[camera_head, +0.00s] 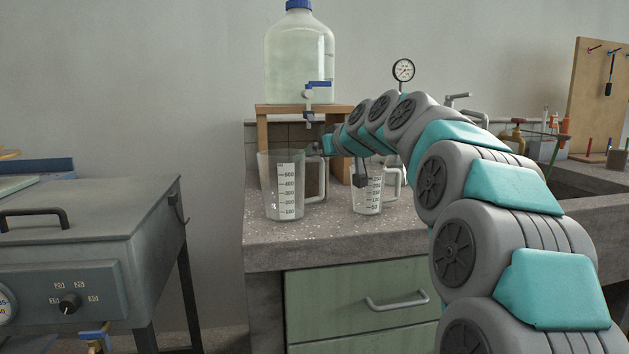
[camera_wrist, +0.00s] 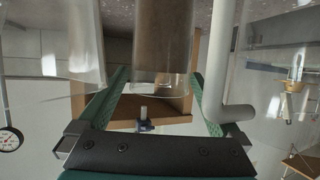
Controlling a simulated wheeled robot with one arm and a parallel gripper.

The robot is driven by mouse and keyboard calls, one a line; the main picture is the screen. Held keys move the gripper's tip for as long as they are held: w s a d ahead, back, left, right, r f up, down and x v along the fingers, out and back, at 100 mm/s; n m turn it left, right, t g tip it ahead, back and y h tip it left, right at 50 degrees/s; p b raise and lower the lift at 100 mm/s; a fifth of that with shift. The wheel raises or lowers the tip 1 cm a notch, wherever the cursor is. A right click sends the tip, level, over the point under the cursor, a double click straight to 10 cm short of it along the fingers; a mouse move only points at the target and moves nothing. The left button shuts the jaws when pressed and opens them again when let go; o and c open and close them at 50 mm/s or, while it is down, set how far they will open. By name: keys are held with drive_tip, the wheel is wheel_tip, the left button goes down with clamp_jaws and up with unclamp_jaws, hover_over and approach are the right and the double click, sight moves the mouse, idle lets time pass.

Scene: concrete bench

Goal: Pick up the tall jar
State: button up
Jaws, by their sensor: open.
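A clear, upright cylinder, which looks like the tall jar (camera_wrist: 163,45), shows upside down in the middle of the wrist view, its round rim towards the lower edge. My gripper (camera_wrist: 161,78) is open, with one green finger on each side of the jar in that view. I see gaps on both sides and no clear contact; how deep the jar sits between the fingers I cannot tell. In the head view my gripper (camera_head: 326,146) is small at the arm's end, between two measuring jugs, and the jar does not show clearly there.
The larger jug (camera_head: 284,190) stands left, its handle (camera_wrist: 225,70) close beside a finger in the wrist view. The smaller jug (camera_head: 367,196) stands right, partly behind my arm. Behind, a water bottle (camera_head: 300,60) stands on a wooden stand (camera_head: 263,128). The bench front (camera_head: 300,238) is clear.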

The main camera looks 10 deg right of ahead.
clamp_jaws()
idle(0.8)
